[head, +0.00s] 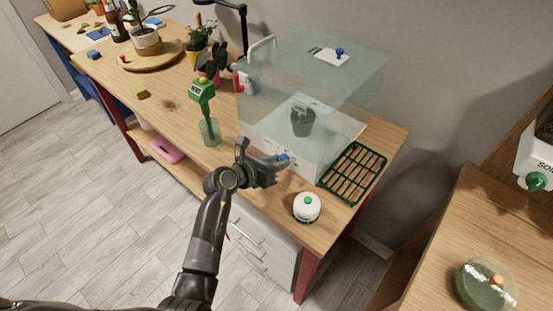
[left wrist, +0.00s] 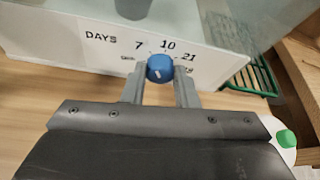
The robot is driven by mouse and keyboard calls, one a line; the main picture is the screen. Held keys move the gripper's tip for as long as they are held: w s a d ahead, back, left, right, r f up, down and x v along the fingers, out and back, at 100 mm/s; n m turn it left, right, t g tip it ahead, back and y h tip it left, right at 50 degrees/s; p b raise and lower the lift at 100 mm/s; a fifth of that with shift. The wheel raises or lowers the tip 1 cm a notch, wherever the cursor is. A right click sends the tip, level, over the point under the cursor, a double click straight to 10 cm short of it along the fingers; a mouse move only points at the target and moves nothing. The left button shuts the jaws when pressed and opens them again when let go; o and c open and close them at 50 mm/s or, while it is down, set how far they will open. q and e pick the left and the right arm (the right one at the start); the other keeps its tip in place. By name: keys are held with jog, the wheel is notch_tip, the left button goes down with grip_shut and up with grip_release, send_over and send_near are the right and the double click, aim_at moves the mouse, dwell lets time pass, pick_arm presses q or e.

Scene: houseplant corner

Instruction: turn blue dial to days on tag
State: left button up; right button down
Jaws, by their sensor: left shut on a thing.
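The blue dial (left wrist: 160,68) sits on the low white front panel (left wrist: 75,38) of the clear case. "DAYS" and the numbers 7, 10 and 21 are printed around it. Smaller marks beside it are partly hidden by the fingers. A pale line on the dial's face points roughly down in the left wrist view. My left gripper (left wrist: 160,78) is shut on the dial, one finger on each side. In the head view the dial (head: 284,157) shows small at the gripper's tip. No tag with readable days shows. My right gripper is out of view.
The clear case (head: 310,75) holds a small potted plant (head: 303,121). A glass with a green meter (head: 209,130) stands at left.

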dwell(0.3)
pick_arm(q)
jog(key=o, duration=1)
jog(key=shift+s, duration=0.1)
jog(key=shift+b+v, duration=0.9)
jog(key=shift+v, duration=7.8)
jog(key=shift+d+r, duration=0.1)
jog(key=shift+d, duration=0.1)
